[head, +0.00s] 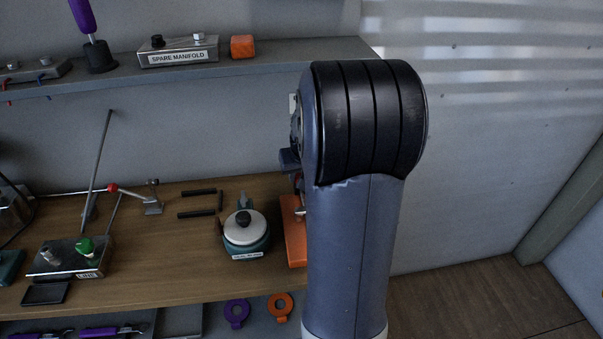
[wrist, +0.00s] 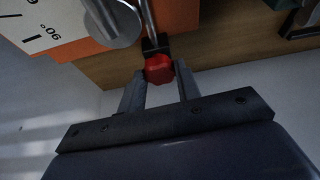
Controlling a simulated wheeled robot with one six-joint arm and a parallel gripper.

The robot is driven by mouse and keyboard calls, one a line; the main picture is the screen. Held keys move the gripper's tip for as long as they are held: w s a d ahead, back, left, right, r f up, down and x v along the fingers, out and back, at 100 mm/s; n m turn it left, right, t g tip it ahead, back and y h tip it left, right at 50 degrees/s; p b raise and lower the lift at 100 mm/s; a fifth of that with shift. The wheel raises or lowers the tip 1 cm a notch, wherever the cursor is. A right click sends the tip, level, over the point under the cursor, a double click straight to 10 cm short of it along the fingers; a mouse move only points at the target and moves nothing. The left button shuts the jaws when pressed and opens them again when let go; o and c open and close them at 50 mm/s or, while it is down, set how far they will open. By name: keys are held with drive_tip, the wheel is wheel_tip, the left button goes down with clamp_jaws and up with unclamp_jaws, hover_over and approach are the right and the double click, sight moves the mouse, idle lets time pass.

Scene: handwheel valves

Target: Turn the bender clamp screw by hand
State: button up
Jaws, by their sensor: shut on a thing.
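In the wrist view, my gripper (wrist: 160,88) has its two fingers on either side of a small red knob (wrist: 159,69), shut on it. The knob joins a dark collar and a metal rod above it. A round metal part (wrist: 112,25) and an orange block with a white scale plate (wrist: 38,22) sit beside it, which look like the bender. In the head view, the orange block (head: 294,232) shows at the bench's right end. My own arm hides the gripper and the knob there.
The wooden bench (head: 150,262) carries a teal pot-like device (head: 245,235), two black bars and a metal manifold with a green knob (head: 86,247). A shelf (head: 215,70) above holds the spare manifold (head: 178,50) and an orange block. Floor to the right is clear.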

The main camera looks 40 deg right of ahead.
drive_tip(key=shift+m, duration=0.5)
drive_tip(key=o, duration=1)
drive_tip(key=v, duration=1)
drive_tip(key=shift+a+r+b, duration=0.25)
drive_tip(key=shift+r+b, duration=0.1)
drive_tip(key=shift+r, duration=0.05)
drive_tip(key=shift+f, duration=0.1)
